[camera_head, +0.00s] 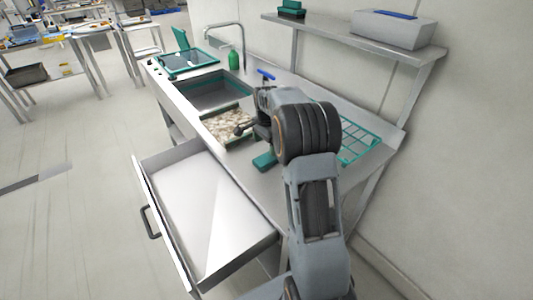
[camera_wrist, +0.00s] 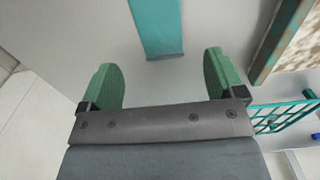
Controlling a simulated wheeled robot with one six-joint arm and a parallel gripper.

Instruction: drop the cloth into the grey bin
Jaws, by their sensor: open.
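A small flat teal piece (camera_head: 265,161) lies on the metal counter beside the mottled tray; it may be the cloth, but I cannot tell for sure. In the wrist view a teal strip (camera_wrist: 157,25), apparently the same piece, lies beyond my gripper (camera_wrist: 162,78), roughly in line with the gap between its green fingers. The fingers are apart, with nothing between them. In the head view my arm hides most of the gripper. A grey box (camera_head: 28,74) under the far left table may be the grey bin; I cannot tell.
An open drawer (camera_head: 212,215) juts out below the counter and looks empty. A teal-edged tray with mottled contents (camera_head: 228,124), a sink (camera_head: 212,90), a green bottle (camera_head: 233,59) and a teal wire rack (camera_head: 358,140) crowd the counter. A shelf (camera_head: 345,35) overhangs it. Left floor is clear.

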